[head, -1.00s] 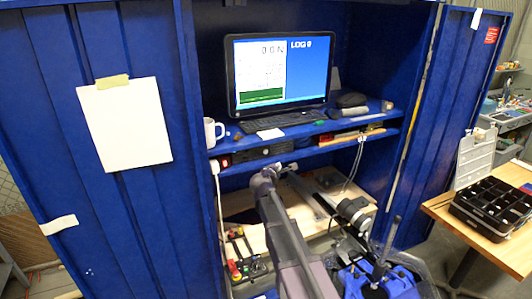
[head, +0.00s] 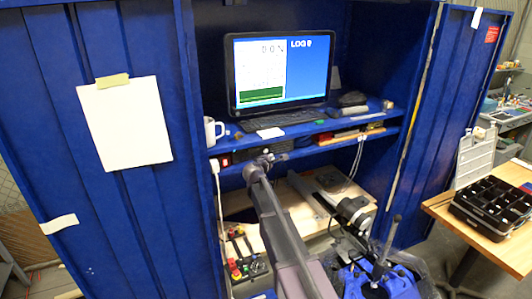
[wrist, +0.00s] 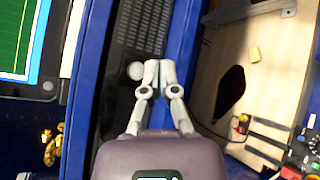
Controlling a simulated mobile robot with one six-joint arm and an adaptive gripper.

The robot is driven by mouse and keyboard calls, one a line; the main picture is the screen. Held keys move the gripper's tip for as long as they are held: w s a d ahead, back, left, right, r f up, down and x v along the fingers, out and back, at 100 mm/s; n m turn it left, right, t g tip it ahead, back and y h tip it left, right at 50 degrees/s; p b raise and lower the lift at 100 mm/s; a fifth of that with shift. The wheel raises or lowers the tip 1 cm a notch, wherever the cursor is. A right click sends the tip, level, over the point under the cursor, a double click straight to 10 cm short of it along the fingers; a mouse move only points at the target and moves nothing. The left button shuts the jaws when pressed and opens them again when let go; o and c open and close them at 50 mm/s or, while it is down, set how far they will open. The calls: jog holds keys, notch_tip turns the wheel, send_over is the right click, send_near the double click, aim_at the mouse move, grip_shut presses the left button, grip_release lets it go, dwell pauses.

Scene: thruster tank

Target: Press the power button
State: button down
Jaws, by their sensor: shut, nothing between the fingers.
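A black unit with a vented front sits on the lower shelf under the monitor in the head view; its grille shows in the wrist view (wrist: 142,28). A round, pale button (wrist: 135,71) is on its front, and I take it for the power button. My gripper (wrist: 158,66) is shut and empty, its fingertips together just right of the button in the wrist view. I cannot tell whether they touch the unit. In the head view my gripper (head: 268,159) is in front of the unit and hides part of it.
The monitor (head: 280,72) is lit, with a keyboard (head: 285,119) and white mug (head: 212,131) on the shelf above. A wooden board (wrist: 255,85) lies below, with a red emergency-stop button (head: 235,269) at its left. Blue cabinet walls stand on both sides.

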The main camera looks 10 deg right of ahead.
aim_at(270, 151)
jog(key=shift+w+a, duration=0.25)
jog(key=shift+w, duration=0.85)
jog(key=shift+w, duration=0.1)
dwell(0.7)
jog(key=shift+w+a, duration=0.1)
jog(key=shift+w, duration=0.2)
jog(key=shift+w+a, duration=0.1)
jog(key=shift+w, duration=0.25)
dwell(0.9)
jog(key=shift+s, duration=0.1)
dwell(0.4)
jog(key=shift+s+d, duration=0.2)
jog(key=shift+s, duration=0.5)
jog(key=shift+s+d, duration=0.2)
jog(key=shift+s, duration=0.6)
jog(key=shift+s+d, duration=0.25)
jog(key=shift+s, duration=0.55)
jog(key=shift+s+d, duration=0.2)
jog(key=shift+s, duration=0.6)
